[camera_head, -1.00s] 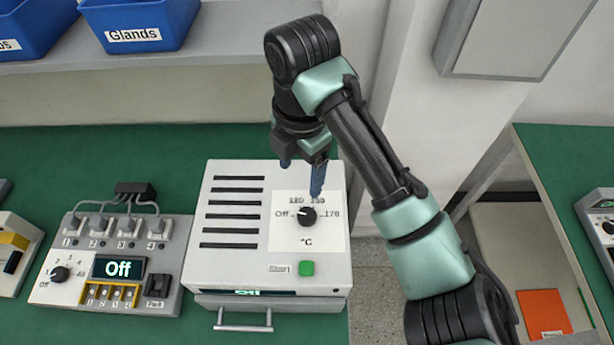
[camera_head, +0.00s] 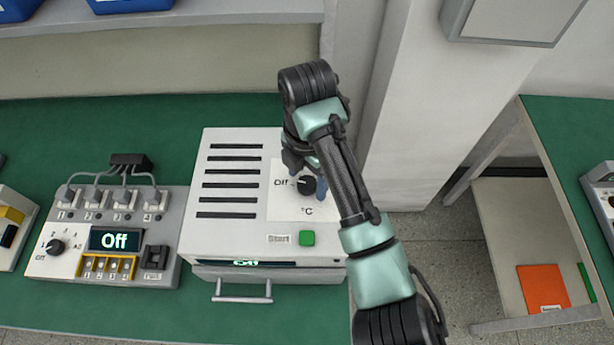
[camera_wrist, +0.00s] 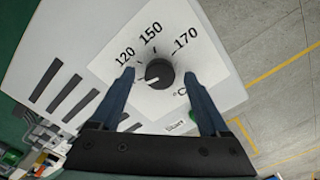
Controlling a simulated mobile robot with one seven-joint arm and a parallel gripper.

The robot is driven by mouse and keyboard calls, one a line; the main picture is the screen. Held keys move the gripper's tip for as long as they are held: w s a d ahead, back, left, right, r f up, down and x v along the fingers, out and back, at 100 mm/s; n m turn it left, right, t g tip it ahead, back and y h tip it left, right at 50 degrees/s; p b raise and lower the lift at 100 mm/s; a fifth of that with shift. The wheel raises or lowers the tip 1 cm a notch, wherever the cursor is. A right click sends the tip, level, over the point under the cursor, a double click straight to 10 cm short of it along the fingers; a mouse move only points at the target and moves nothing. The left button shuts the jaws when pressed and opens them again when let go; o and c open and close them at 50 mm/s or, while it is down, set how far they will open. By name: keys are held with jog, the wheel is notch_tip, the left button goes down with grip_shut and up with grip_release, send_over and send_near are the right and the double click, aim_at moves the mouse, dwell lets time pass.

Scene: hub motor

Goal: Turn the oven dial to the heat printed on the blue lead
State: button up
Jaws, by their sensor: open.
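The oven (camera_head: 235,235) is a white box with vent slots on the green bench. Its black dial (camera_head: 307,185) sits on a white label plate, with the white pointer mark towards Off. In the wrist view the dial (camera_wrist: 158,72) has 120, 150 and 170 printed around it; the Off mark is hidden there. My gripper (camera_wrist: 160,76) is open, its two blue fingers on either side of the dial with gaps visible. In the head view my gripper (camera_head: 308,178) is over the dial and covers the numbers. I cannot make out a blue lead in these frames.
A green Start button (camera_head: 306,238) and a display reading Off are on the oven, above a front handle (camera_head: 243,291). A grey unit (camera_head: 105,240) with plugs, cables and an Off display stands to the left. A pillar (camera_head: 400,150) rises behind right.

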jog(key=shift+f, duration=0.15)
grip_shut()
dwell(0.4)
